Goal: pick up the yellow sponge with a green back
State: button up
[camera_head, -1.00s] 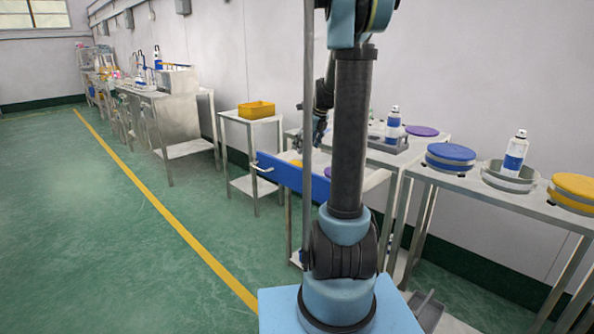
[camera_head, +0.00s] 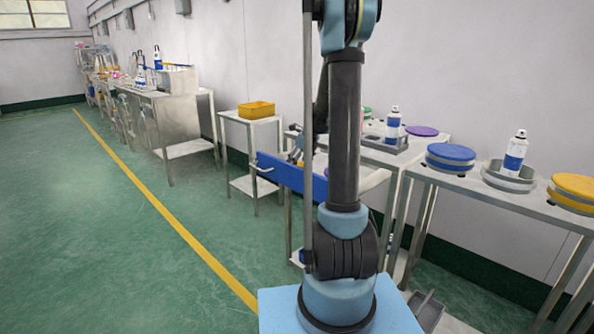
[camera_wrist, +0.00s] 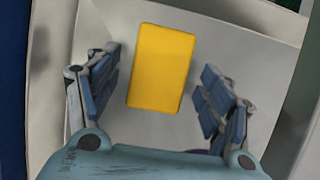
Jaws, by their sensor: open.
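The yellow sponge (camera_wrist: 161,68) lies flat on a pale grey surface (camera_wrist: 215,40) in the wrist view, yellow face towards the camera. Its green back does not show. My gripper (camera_wrist: 160,80) is open, with one finger left of the sponge and one right of it. There are gaps between both fingers and the sponge, and nothing is held. How far the fingers are above the surface I cannot tell. In the head view my gripper (camera_head: 297,150) is small and over the table behind the blue panel; my arm hides part of that table.
The blue panel (camera_head: 292,177) stands along the table's near side. A spray can (camera_head: 393,124) in a grey tray and a purple disc (camera_head: 421,131) are further right on it. A yellow bin (camera_head: 256,110) stands on a small table to the left.

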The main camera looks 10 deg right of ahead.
aim_at(299, 164)
jog(key=shift+a+f, duration=0.1)
jog(key=shift+f, duration=0.15)
jog(key=c, duration=0.9)
jog(key=shift+r, duration=0.1)
notch_tip(299, 164, up, 10)
jog(key=shift+f, duration=0.1)
jog(key=shift+o, duration=0.5)
